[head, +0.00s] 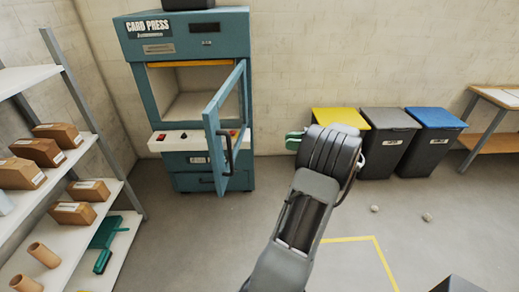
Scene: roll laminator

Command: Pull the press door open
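The card press (137,75) is a teal cabinet against the back wall in the head view. Its framed, windowed door (211,128) is hinged at the right and stands swung well out from the cabinet, so the pale inner chamber (190,93) shows. A dark curved handle (227,153) is on the door. My gripper (293,140) shows only as a small green part to the right of the door, apart from the handle. My own arm hides most of it, so its fingers cannot be made out.
A shelf rack (62,165) with several cardboard boxes stands at the left. Bins with yellow, grey (389,118) and blue lids stand behind my arm to the right. A bench (490,96) is at far right. Two small crumpled bits lie on open floor.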

